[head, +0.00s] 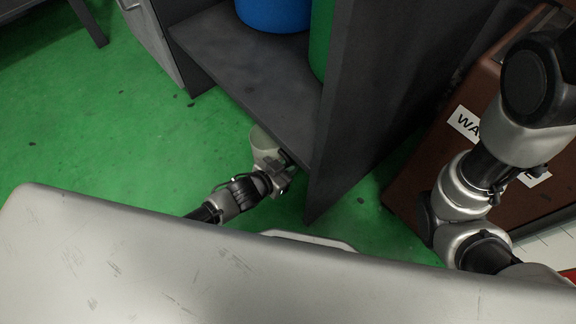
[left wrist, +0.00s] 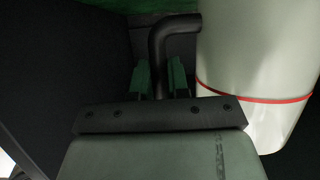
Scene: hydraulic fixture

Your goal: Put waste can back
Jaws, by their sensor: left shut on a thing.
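The waste can (left wrist: 258,70) shows in the left wrist view as a white, rounded body with a thin red band. It fills the right side there. A bent black handle (left wrist: 172,28) stands beside it, between the fingers of my left gripper (left wrist: 158,78). My left gripper is shut on this handle. In the head view my left gripper (head: 282,180) is low at the front edge of the dark cabinet. A pale rounded piece shows just above it; I cannot tell whether it is the can. My right arm shows at the right, but its gripper is not in view.
The dark grey cabinet's shelf (head: 250,75) holds a blue container (head: 273,12) and a green container (head: 320,40). Its side panel (head: 365,100) stands right of my left gripper. A brown bin (head: 425,180) with a white label is further right. The green floor (head: 90,130) is clear at left.

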